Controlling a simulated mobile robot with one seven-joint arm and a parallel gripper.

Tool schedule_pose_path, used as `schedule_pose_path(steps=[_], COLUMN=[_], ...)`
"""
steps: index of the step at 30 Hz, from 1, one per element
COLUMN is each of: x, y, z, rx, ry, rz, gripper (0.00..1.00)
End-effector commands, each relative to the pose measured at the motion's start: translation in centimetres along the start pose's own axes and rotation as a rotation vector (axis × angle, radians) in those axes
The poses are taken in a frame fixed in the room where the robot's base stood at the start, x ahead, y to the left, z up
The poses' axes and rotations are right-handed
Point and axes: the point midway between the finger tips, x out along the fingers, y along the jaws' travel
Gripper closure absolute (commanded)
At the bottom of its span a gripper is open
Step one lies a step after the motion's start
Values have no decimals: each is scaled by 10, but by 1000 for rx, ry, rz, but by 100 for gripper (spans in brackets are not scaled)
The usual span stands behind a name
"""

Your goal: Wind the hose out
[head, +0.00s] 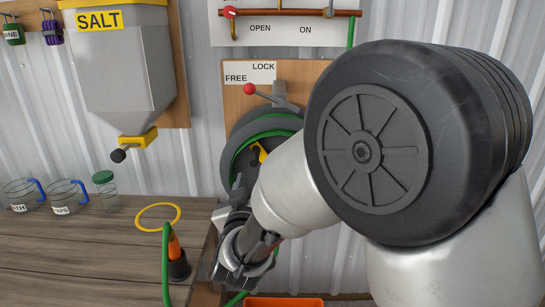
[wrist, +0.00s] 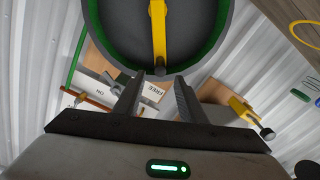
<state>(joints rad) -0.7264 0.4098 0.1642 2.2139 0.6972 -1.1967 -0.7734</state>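The hose reel (head: 270,122) is a grey drum with green hose on it, mounted on a wooden board on the wall. Its yellow crank (head: 263,151) is partly hidden by my arm; in the wrist view the yellow bar (wrist: 158,35) crosses the drum face. A lever with a red knob (head: 249,89) leans left, under the FREE/LOCK sign (head: 250,73). The hose end, an orange nozzle (head: 174,246), stands upright in a black holder on the bench. My gripper (wrist: 161,78) is open and empty, its fingertips near the drum's rim; contact cannot be told.
A yellow ring (head: 158,217) lies flat on the wooden bench (head: 80,250). Jugs (head: 67,196) and a green-lidded jar (head: 105,190) stand at the back left. A salt hopper (head: 120,70) hangs above. An orange bin (head: 283,302) is below the reel.

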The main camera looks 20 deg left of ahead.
Motion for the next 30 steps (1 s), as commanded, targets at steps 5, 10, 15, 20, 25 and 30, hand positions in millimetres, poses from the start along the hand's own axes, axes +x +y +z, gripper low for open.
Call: schedule_pose_path(steps=[5, 10, 15, 20, 25, 30], x=[41, 76, 99, 109, 111, 110], y=[0, 0, 0, 0, 0, 0], z=[1, 1, 0, 0, 0, 0], rx=[0, -1, -1, -3, -3, -3], ry=[0, 0, 0, 1, 1, 1], rz=[2, 1, 0, -1, -1, -1], gripper=[63, 63, 63, 63, 63, 71])
